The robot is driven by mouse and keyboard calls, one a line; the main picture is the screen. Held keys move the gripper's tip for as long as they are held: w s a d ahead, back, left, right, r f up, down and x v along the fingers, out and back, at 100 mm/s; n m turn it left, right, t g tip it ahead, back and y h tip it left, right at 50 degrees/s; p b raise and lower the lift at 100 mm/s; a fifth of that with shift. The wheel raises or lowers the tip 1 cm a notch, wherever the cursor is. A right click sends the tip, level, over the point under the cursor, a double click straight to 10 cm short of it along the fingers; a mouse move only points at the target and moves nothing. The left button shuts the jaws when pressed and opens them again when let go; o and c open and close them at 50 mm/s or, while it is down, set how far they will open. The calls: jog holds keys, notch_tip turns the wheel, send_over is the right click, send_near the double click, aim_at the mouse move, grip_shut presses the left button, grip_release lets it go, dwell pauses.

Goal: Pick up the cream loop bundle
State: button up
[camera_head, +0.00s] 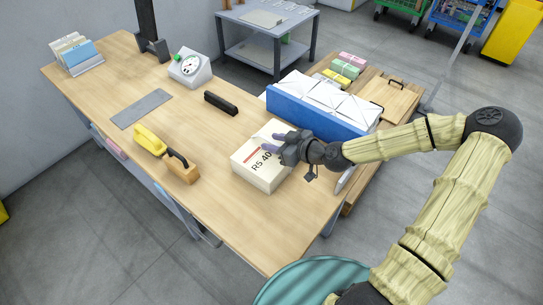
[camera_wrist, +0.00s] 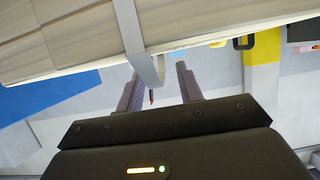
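The cream bundle (camera_head: 260,172), a thick block with a red line and dark lettering on its front, sits on the wooden bench near the right edge. My gripper (camera_head: 271,142) is at its upper right side, with purple-grey fingers pointing left over its top. In the wrist view the bundle (camera_wrist: 70,50) fills the upper left, with a pale strap whose loop (camera_wrist: 152,72) stands out from it. The loop appears between my two open fingers (camera_wrist: 158,88), nearer the left one. I cannot tell whether a finger touches it. The bundle's far right side is partly hidden by my gripper.
A blue-fronted bin (camera_head: 310,112) of white packets stands close behind my gripper. A black bar (camera_head: 221,103), a dial scale (camera_head: 190,68), a grey mat (camera_head: 141,108), a yellow item (camera_head: 149,140) and a wooden block with a black handle (camera_head: 181,170) lie on the bench (camera_head: 230,225). Its front is clear.

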jog(key=shift+x, duration=0.75)
grip_shut()
dwell(1.1)
jog(key=shift+w+r, duration=0.1)
jog(key=shift+r, duration=0.1)
